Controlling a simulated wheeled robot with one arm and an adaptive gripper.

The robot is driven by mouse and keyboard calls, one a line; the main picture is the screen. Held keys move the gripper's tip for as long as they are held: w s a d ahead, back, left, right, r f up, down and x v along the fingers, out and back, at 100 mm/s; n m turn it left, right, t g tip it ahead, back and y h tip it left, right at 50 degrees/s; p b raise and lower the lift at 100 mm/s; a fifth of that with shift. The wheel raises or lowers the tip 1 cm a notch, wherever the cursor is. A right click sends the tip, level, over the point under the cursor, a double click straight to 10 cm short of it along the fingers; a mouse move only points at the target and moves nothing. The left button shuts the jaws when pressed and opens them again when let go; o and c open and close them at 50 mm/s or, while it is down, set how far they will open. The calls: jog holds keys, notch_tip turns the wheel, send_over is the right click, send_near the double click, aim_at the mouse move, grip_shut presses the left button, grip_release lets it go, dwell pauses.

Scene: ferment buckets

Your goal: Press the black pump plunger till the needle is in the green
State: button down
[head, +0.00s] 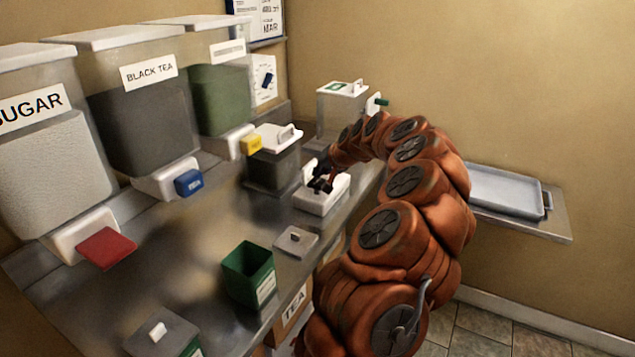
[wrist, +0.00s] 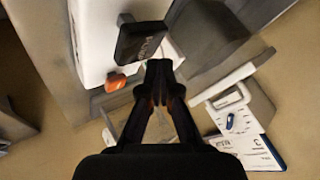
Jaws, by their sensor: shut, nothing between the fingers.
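My gripper (wrist: 159,70) is shut and empty, its dark fingertips together. In the wrist view, a black plunger (wrist: 141,42) sticks out of a white body (wrist: 92,40). The fingertips are close beside the plunger; I cannot tell whether they touch it. In the head view, my gripper (head: 321,176) is over a low white unit (head: 322,203) on the bench, with dark parts between them that are hard to tell apart. I cannot make out a needle or green zone in either view.
Sugar (head: 48,155), black tea (head: 135,115) and green-filled (head: 218,100) dispensers stand along the wall. A dark bucket with a white lid (head: 275,165) is left of the unit. A green box (head: 248,275) is nearer. A grey tray (head: 505,192) lies on a shelf at right.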

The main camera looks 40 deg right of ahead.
aim_at(319, 182)
jog(key=shift+f+b, duration=0.45)
jog(key=shift+b, duration=0.1)
jog(key=shift+f+b, duration=1.3)
jog(key=shift+f, duration=0.3)
dwell(2.0)
jog(key=shift+r, duration=0.1)
dwell(0.3)
jog(key=shift+r, duration=1.95)
jog(key=shift+r+p, duration=0.35)
jog(key=shift+r, duration=2.15)
